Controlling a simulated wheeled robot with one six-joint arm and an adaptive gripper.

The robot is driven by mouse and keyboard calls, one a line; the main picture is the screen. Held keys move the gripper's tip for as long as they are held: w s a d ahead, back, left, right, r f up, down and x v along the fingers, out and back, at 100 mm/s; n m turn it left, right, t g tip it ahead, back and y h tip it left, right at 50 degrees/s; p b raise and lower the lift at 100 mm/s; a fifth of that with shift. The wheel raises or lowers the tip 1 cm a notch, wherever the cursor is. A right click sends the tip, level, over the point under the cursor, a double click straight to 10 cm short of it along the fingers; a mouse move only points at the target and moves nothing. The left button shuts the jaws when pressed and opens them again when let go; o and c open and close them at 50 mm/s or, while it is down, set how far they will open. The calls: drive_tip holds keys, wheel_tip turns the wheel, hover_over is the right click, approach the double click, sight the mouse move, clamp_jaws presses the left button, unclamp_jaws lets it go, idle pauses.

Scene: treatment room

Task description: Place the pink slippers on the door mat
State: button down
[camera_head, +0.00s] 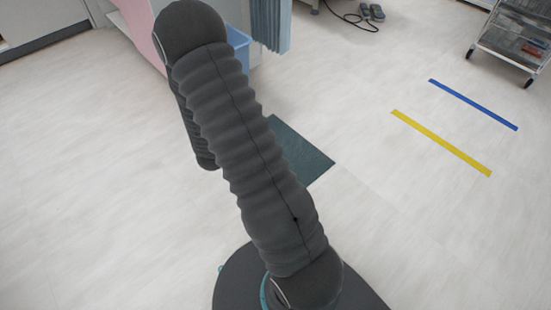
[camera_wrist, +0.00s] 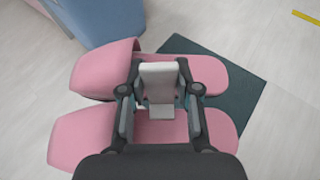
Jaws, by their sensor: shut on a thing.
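The two pink slippers lie side by side in the wrist view, one upper (camera_wrist: 104,72) and one lower (camera_wrist: 85,137), with their closed toe parts to the left. My gripper (camera_wrist: 158,108) is shut on the pink slippers near the middle, where they meet; its exact contact is partly hidden. The dark green door mat (camera_wrist: 244,92) shows behind and right of them, and the slippers' right ends overlap it in the picture. Their height above it is unclear. In the head view the mat (camera_head: 307,157) lies on the floor, partly covered by my arm. The slippers are hidden there.
A blue bin (camera_head: 238,45) and a blue curtain (camera_head: 270,22) stand beyond the mat. Yellow (camera_head: 442,142) and blue (camera_head: 473,104) floor strips lie to the right. A wheeled cart (camera_head: 512,40) is at the far right. The floor around the mat is clear.

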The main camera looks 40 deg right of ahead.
drive_tip(key=s+d+f+m+g+h+b, duration=0.2)
drive_tip(key=s+d+f+m+g, duration=0.25)
drive_tip(key=d+f, duration=0.4)
drive_tip(key=s+d+f+m+g+h+b, duration=0.2)
drive_tip(key=s+d+f+m+g, duration=0.15)
drive_tip(key=s+d+f, duration=0.4)
drive_tip(key=shift+w+d+f+b, duration=0.45)
drive_tip(key=shift+w+d+f, duration=0.2)
drive_tip(key=shift+w+f, duration=1.35)
drive_tip(key=shift+w+d+f+b, duration=0.5)
drive_tip(key=shift+w+d+f, duration=0.15)
drive_tip(key=shift+w+f, duration=1.35)
drive_tip(key=shift+w+d+f+b, duration=0.45)
drive_tip(key=shift+w+d+f, duration=0.2)
drive_tip(key=shift+w+f, duration=1.35)
drive_tip(key=shift+w+r, duration=0.2)
drive_tip(key=shift+w, duration=0.05)
drive_tip(key=c, duration=0.8)
unclamp_jaws()
